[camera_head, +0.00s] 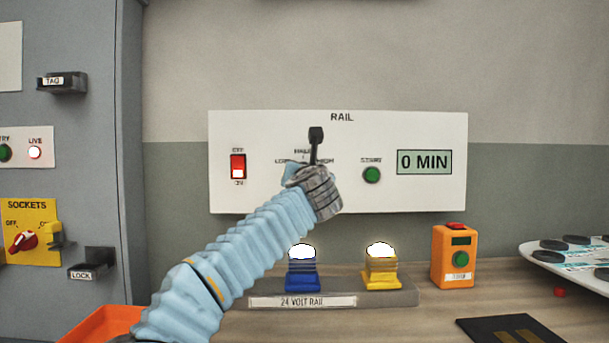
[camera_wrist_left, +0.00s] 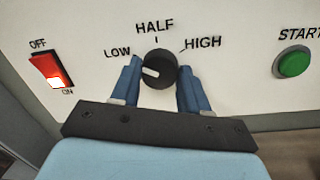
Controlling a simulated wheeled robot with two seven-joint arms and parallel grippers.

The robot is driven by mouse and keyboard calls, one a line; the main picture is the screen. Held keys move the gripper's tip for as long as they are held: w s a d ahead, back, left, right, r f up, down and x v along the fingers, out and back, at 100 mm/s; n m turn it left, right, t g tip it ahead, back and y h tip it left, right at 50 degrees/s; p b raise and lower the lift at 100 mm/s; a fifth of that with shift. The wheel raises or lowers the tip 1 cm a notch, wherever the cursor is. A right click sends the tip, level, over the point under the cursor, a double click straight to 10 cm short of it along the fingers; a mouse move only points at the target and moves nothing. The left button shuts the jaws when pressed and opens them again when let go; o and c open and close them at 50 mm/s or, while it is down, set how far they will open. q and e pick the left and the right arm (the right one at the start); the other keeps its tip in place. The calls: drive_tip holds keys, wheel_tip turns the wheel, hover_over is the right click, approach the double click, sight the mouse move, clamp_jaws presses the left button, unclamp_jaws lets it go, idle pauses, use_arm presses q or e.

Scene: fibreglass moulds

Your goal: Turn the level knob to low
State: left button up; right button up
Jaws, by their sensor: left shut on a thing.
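The level knob (camera_wrist_left: 163,62) is a round black dial with a white mark, on the white RAIL panel (camera_head: 430,128). LOW, HALF and HIGH are printed around it in the left wrist view. Its white mark points left, on the LOW side, and appears a little below the LOW tick. My left gripper (camera_wrist_left: 158,75) has a blue finger on each side of the knob and is shut on it. In the head view my left gripper (camera_head: 296,174) is at the panel, and my wrist hides the knob. My right gripper is not in view.
A lit red OFF/ON switch (camera_head: 238,166) is left of the knob, and a green START button (camera_head: 372,174) is right of it. The display (camera_head: 424,162) reads 0 MIN. Lit blue (camera_head: 302,274) and yellow (camera_head: 380,271) lamps stand below. An orange box (camera_head: 455,256) stands right.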

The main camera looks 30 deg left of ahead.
use_arm(q)
drive_tip(key=shift+f, duration=0.15)
drive_tip(key=o, duration=1.1)
drive_tip(key=shift+c, duration=0.2)
drive_tip(key=b+v, duration=0.3)
drive_tip(key=v, duration=1)
drive_tip(key=shift+s+d+b, duration=0.25)
drive_tip(key=shift+d+b, duration=0.05)
drive_tip(key=shift+b, duration=0.1)
